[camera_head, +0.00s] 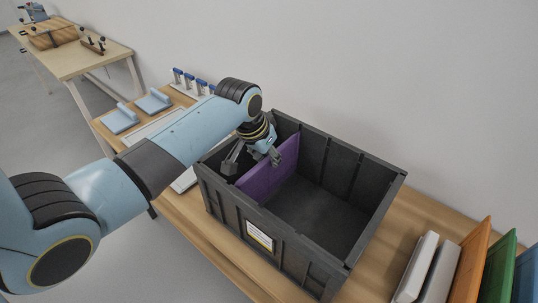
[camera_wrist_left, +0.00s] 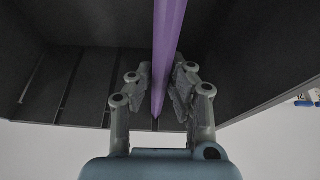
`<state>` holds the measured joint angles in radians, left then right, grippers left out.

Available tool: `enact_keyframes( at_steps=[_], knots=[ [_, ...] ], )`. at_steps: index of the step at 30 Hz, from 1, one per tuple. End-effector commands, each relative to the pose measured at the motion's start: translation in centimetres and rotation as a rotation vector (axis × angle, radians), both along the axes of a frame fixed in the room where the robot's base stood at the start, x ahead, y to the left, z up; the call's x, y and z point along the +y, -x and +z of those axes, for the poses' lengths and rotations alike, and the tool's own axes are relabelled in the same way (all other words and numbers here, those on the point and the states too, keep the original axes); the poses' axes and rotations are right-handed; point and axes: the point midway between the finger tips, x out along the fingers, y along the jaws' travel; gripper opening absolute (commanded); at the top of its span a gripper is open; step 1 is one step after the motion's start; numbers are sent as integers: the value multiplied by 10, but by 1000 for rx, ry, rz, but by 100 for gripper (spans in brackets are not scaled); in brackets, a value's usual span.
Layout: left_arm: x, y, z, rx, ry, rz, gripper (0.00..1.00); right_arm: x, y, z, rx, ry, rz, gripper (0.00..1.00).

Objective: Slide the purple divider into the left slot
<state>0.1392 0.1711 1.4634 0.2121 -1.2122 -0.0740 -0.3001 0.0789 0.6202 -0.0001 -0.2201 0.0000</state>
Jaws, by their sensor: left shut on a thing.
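The purple divider (camera_head: 268,174) stands upright across the inside of the dark grey crate (camera_head: 229,207), in its left part. Its lower part is inside the crate, and its top edge is near the level of the rim. My left gripper (camera_head: 252,156) reaches down over the crate from the left and is shut on the divider. In the left wrist view the divider (camera_wrist_left: 165,50) runs between the two fingers (camera_wrist_left: 158,95). A thin slot line shows on the crate wall below the divider's end there. I cannot tell whether the divider sits in the slot. My right gripper is not in view.
Orange (camera_head: 470,262) and green (camera_head: 497,268) panels and pale slabs (camera_head: 415,268) stand at the right of the wooden table. Blue-topped pegs (camera_head: 189,80) and light blue pieces (camera_head: 120,118) lie behind my left arm. The crate's right part is empty.

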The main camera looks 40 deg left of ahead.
Motion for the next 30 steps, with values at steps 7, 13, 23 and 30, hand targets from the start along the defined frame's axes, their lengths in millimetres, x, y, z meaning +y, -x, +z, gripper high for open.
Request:
enact_keyframes(
  at_steps=[7,13,23,30],
  knots=[
    [0,0,-10,0,0,0,0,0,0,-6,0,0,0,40],
    [0,0,-10,0,0,0,0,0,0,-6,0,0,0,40],
    [0,0,-10,0,0,0,40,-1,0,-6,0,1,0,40],
    [0,0,-10,1,0,0,42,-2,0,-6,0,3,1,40]
  ],
)
